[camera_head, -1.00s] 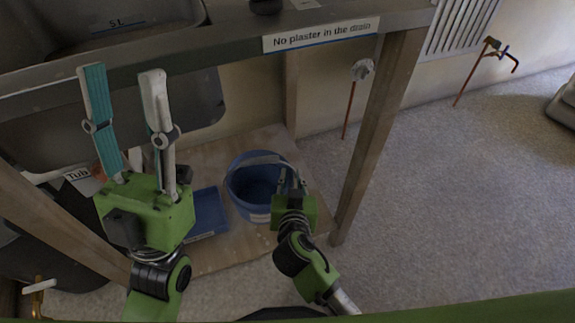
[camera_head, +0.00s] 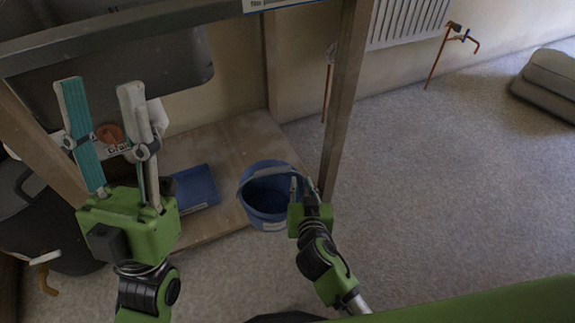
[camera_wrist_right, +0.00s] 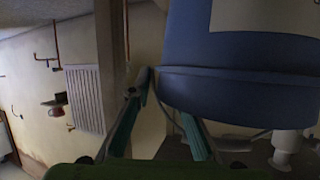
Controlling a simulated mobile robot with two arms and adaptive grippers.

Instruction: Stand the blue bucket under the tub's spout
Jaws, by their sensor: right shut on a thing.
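The blue bucket (camera_head: 265,212) is upright at the front right edge of the low wooden shelf, partly overhanging it in the head view; I cannot tell whether it touches the shelf. My right gripper (camera_head: 303,186) is at its right side, shut on it near the rim and handle. The bucket also fills the upper right of the right wrist view (camera_wrist_right: 235,75), beside the fingers (camera_wrist_right: 160,105). A black tub (camera_head: 75,245) with a brass spout (camera_head: 47,282) and white lever stands at the lower left. My left gripper (camera_head: 105,105) is open and empty, raised at the left.
A blue tray (camera_head: 195,188) lies on the shelf (camera_head: 225,150) left of the bucket. A wooden leg (camera_head: 345,100) stands just right of the bucket. The sink (camera_head: 185,60) is above. Grey floor (camera_head: 430,180) is open at right, with grey cushions (camera_head: 550,80) far right.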

